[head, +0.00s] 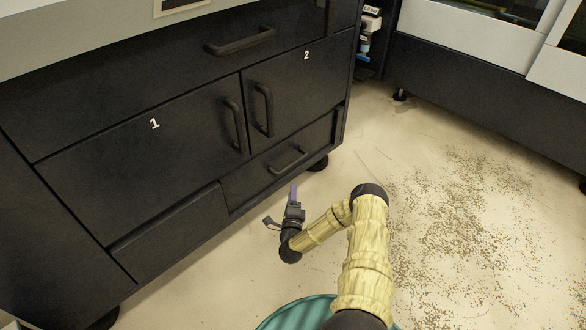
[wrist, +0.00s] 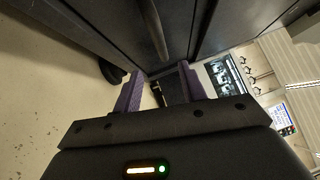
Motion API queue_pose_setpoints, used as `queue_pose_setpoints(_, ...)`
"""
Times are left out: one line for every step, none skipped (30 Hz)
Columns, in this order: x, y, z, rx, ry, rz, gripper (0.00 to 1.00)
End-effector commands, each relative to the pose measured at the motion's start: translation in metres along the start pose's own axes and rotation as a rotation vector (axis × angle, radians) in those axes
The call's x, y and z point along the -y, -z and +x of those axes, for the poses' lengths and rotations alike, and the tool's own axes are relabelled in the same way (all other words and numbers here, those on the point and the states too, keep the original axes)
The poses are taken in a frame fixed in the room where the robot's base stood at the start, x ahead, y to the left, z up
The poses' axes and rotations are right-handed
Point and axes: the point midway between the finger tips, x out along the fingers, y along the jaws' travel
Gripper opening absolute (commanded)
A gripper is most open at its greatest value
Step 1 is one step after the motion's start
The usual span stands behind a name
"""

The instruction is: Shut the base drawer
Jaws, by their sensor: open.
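The base drawer (head: 262,184) is the low black front at the bottom right of the dark cabinet, with a bar handle (head: 288,160). Its front seems to stand slightly proud of the panel to its left; how far it is open I cannot tell. My gripper (head: 293,190) is open and empty, low over the floor in front of the drawer and apart from it, its purple fingers pointing towards it. In the wrist view the fingers (wrist: 162,86) are spread, with dark cabinet fronts and a bar handle (wrist: 154,30) beyond them.
Above the drawer are cabinet doors 1 (head: 150,165) and 2 (head: 297,90), both shut, and an upper drawer handle (head: 240,42). A cabinet foot (head: 318,162) stands near the drawer's right end. The pale floor (head: 385,150) is open to the right, with scattered specks (head: 450,225).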

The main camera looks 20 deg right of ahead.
Motion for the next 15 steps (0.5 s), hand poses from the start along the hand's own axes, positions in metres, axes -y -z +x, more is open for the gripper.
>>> queue_pose_setpoints(-0.003, 0.001, 0.01, 0.0, 0.005, -0.001, 0.41)
queue_pose_setpoints(-0.003, 0.001, 0.015, 0.0, 0.005, 0.0, 0.41)
queue_pose_setpoints(-0.003, 0.001, 0.022, 0.0, 0.004, 0.0, 0.41)
queue_pose_setpoints(-0.004, 0.001, 0.027, -0.001, 0.005, -0.001, 0.41)
queue_pose_setpoints(-0.004, 0.001, 0.033, 0.0, 0.004, -0.001, 0.41)
queue_pose_setpoints(-0.004, 0.001, 0.039, -0.001, 0.005, -0.001, 0.41)
queue_pose_setpoints(-0.003, 0.001, 0.045, 0.0, 0.004, 0.0, 0.41)
queue_pose_setpoints(-0.003, 0.001, 0.05, -0.001, 0.005, -0.001, 0.41)
queue_pose_setpoints(-0.004, 0.001, 0.057, -0.001, 0.004, -0.002, 0.41)
queue_pose_setpoints(-0.004, 0.001, 0.062, -0.001, 0.004, -0.001, 0.41)
queue_pose_setpoints(-0.004, 0.001, 0.068, 0.0, 0.004, -0.001, 0.41)
queue_pose_setpoints(-0.003, 0.001, 0.075, -0.001, 0.006, -0.001, 0.41)
queue_pose_setpoints(-0.004, 0.001, 0.08, 0.0, 0.004, -0.001, 0.41)
queue_pose_setpoints(-0.004, 0.001, 0.085, -0.001, 0.004, -0.001, 0.41)
queue_pose_setpoints(-0.004, 0.001, 0.092, -0.001, 0.005, -0.001, 0.41)
